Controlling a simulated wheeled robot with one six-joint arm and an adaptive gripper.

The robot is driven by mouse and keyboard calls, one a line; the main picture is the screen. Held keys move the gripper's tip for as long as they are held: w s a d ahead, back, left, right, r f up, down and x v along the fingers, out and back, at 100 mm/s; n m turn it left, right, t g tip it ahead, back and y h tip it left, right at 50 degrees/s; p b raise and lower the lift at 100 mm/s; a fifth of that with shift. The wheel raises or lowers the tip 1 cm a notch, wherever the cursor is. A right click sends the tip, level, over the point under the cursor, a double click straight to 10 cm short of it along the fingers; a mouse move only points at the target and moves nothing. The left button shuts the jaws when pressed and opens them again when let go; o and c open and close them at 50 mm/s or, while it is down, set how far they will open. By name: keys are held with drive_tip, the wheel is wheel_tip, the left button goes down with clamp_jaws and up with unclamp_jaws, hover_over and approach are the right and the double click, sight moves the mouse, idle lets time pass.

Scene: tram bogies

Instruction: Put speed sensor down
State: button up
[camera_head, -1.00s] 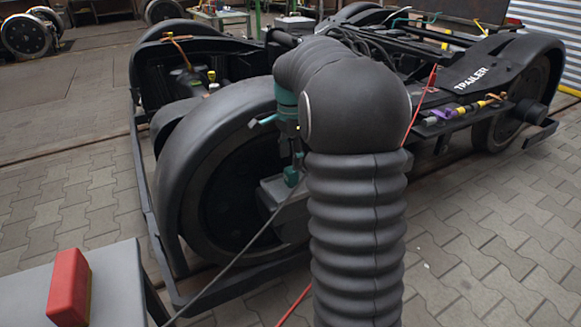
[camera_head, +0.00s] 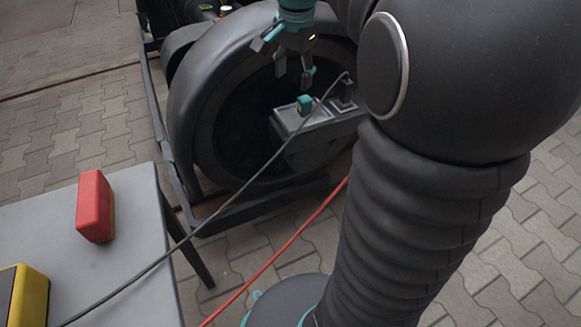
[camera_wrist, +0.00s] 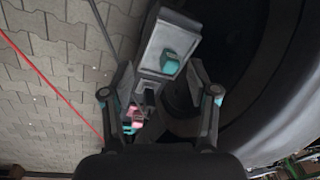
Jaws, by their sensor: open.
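A small teal block (camera_head: 304,104) sits on a grey box (camera_head: 318,124) in front of the bogie wheel. It looks like the speed sensor, but I cannot be sure. A black plug-like piece (camera_head: 344,96) stands further right on the box, by the end of a grey cable. My gripper (camera_head: 292,68) is open and empty, above the teal block and apart from it in the head view. In the wrist view the open fingers of my gripper (camera_wrist: 161,72) flank the view of the teal block (camera_wrist: 170,63), with a black piece (camera_wrist: 150,95) below it.
A grey table (camera_head: 125,268) at left holds a red block (camera_head: 95,206) and a yellow-and-black box (camera_head: 24,295). A grey cable (camera_head: 215,217) crosses the table to the wheel. A red cable (camera_head: 285,248) runs over the paving. The bogie frame lies close around the wheel.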

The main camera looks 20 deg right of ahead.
drive_tip(key=s+a+f+n+t, duration=0.2)
drive_tip(key=s+a+n, duration=0.3)
drive_tip(key=s, duration=0.5)
drive_tip(key=s+a+f+n+t, duration=0.2)
drive_tip(key=s+a+f+n, duration=0.2)
drive_tip(key=s+n, duration=0.3)
drive_tip(key=s+a, duration=0.1)
drive_tip(key=s, duration=0.2)
drive_tip(key=shift+s, duration=0.25)
drive_tip(key=shift+r, duration=0.15)
